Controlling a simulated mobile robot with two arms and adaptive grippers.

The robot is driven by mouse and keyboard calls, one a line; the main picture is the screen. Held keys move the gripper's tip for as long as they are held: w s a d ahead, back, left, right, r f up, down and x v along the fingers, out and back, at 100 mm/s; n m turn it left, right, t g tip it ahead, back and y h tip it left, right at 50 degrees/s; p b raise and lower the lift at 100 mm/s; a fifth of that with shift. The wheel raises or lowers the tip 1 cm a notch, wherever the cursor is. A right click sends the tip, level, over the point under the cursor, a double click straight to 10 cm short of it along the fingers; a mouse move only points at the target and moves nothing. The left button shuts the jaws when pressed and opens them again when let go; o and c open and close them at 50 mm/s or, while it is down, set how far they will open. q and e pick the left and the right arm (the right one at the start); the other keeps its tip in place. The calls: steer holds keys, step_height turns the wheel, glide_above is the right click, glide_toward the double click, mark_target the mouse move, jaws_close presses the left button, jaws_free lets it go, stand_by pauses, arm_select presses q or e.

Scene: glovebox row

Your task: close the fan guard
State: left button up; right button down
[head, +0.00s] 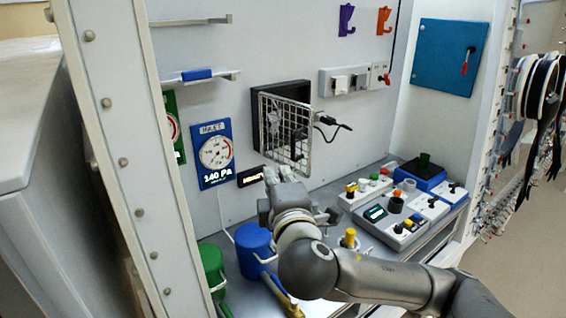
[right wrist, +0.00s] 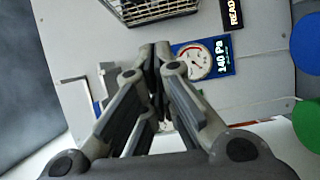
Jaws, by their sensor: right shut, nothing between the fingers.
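The fan guard (head: 298,150) is a pale wire mesh in front of a black square fan housing (head: 280,88) on the back wall. The mesh stands out from the housing at an angle, so it is ajar. A black latch or cable piece shows at its right side. My right gripper (head: 280,172) is shut and empty, just below the guard's lower edge; I cannot tell whether it touches. In the right wrist view the closed fingers (right wrist: 155,52) point toward the wall, with the guard's mesh (right wrist: 160,10) at the top edge. My left gripper is not in view.
A blue-framed gauge (head: 215,155) hangs left of the guard. Blue (head: 254,245) and green (head: 213,268) cylinders stand at the lower left. Control boxes (head: 392,225) with knobs fill the bench at right. A blue panel (head: 449,57) is on the right wall.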

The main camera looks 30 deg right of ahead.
mark_target(293, 152)
arm_select(q)
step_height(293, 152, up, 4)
steer(key=p, duration=0.3)
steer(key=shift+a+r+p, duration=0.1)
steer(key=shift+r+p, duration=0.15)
steer(key=shift+p, duration=0.05)
arm_select(e)
steer(key=w+d, duration=0.5)
steer(key=w, duration=0.3)
steer(key=shift+w+d, duration=0.15)
steer(key=shift+d, duration=0.25)
steer(key=shift+f, duration=0.1)
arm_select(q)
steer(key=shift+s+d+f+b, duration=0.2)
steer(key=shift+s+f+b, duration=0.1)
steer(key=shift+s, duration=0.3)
arm_select(e)
steer(key=shift+d+n+y, duration=0.5)
steer(key=shift+d+y, duration=0.3)
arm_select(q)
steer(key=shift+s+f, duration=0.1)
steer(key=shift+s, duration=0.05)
arm_select(e)
steer(key=shift+d, duration=0.2)
